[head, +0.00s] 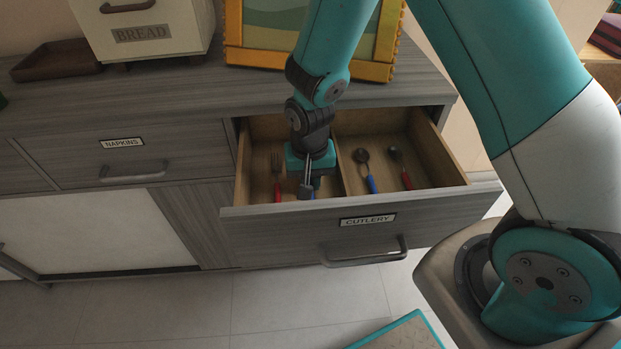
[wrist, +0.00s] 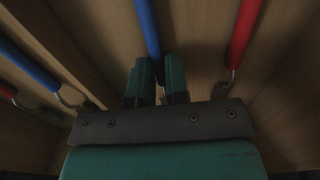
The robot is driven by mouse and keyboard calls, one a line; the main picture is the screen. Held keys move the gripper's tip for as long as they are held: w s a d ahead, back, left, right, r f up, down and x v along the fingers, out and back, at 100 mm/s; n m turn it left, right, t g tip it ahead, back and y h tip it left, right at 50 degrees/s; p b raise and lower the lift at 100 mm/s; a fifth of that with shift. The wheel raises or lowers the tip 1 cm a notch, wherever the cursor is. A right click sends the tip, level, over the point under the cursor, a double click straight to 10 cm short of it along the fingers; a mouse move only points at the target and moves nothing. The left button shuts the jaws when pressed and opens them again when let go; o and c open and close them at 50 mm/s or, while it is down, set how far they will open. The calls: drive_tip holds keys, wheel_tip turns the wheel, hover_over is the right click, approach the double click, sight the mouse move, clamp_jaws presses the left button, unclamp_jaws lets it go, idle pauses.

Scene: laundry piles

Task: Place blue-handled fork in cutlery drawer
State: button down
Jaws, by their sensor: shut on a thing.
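The cutlery drawer (head: 285,227) is pulled open and has a wooden divider down its middle. My gripper (head: 306,188) is down inside its left compartment. In the wrist view my gripper (wrist: 157,88) is shut on a blue handle, taken as the blue-handled fork (wrist: 148,28), low over the drawer floor. The fork's head is hidden behind the jaws, and I cannot tell whether it touches the floor. A red-handled fork (head: 277,178) lies in the same compartment to the left; its handle shows at right in the wrist view (wrist: 245,32).
A blue-handled spoon (head: 368,170) and a red-handled utensil (head: 400,167) lie in the right compartment. The divider (head: 340,180) stands close beside my gripper. A framed picture (head: 268,56) and a bread box (head: 145,30) stand on the counter. The napkins drawer (head: 130,158) is shut.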

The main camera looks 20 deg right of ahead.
sight(310, 184)
drive_tip(key=c, duration=1.1)
unclamp_jaws()
wheel_tip(310, 184, up, 12)
drive_tip(key=p, duration=0.3)
drive_tip(key=s+a+r+n+y, duration=0.1)
drive_tip(key=s+r+n, duration=0.2)
drive_tip(key=s+r, duration=0.2)
drive_tip(key=s+a+r+n+y, duration=0.1)
drive_tip(key=s+a+r+n, duration=0.1)
drive_tip(key=s+r+n, duration=0.2)
drive_tip(key=s+a+r+n+y, duration=0.1)
drive_tip(key=s+r+n+y, duration=0.1)
drive_tip(key=s+r, duration=0.5)
drive_tip(key=shift+s+a+r+n, duration=0.1)
drive_tip(key=shift+s+r+n, duration=0.05)
drive_tip(key=shift+s+n, duration=0.4)
drive_tip(key=shift+s+a+r+n, duration=0.1)
drive_tip(key=shift+s+n, duration=0.25)
drive_tip(key=shift+s, duration=0.4)
